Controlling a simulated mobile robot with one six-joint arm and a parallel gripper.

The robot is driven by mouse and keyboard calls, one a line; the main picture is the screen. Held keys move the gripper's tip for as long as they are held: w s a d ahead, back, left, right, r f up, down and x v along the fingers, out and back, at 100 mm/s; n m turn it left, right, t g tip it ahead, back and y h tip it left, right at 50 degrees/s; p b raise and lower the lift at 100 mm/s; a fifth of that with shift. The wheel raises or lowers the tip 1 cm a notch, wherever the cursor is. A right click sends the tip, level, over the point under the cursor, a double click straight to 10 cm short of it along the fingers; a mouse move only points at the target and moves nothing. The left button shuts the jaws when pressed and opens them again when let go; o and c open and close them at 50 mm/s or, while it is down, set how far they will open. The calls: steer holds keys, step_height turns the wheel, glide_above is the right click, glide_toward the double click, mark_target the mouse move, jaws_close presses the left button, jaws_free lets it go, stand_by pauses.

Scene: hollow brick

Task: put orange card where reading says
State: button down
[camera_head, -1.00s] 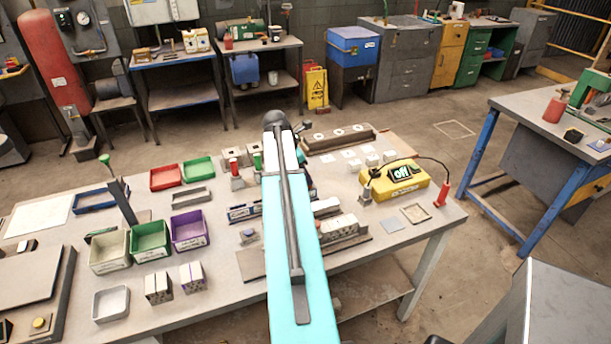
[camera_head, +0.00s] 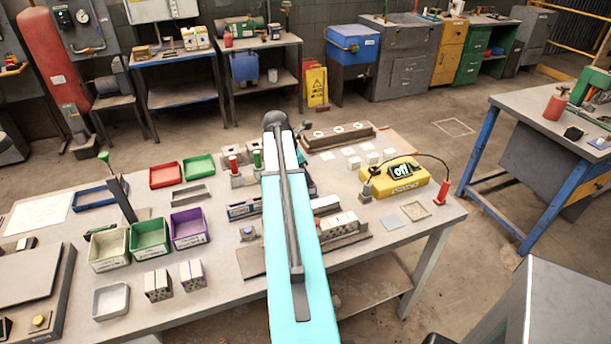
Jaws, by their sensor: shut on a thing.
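A yellow meter (camera_head: 405,188) stands at the right of the bench, and its dark display (camera_head: 401,171) reads "off". A black lead runs from it to a red probe (camera_head: 442,192). I cannot make out an orange card for certain. A pale peach sheet (camera_head: 403,141) lies flat at the back right of the bench. My turquoise arm reaches forward over the middle of the bench. It hides my gripper and whatever lies beneath it.
Cream (camera_head: 109,251), green (camera_head: 150,240) and purple (camera_head: 190,230) bins stand left of my arm. Red (camera_head: 165,175), green (camera_head: 198,167) and blue (camera_head: 95,197) trays lie behind them. Speckled blocks (camera_head: 158,286) stand at the front, beside a grey tray (camera_head: 111,302).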

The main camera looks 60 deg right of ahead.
steer(key=c, duration=1.6)
jaws_free()
steer(key=shift+r, duration=0.15)
steer(key=shift+b+v, duration=1.65)
steer(key=shift+v, duration=5.1)
steer(key=shift+a, duration=0.1)
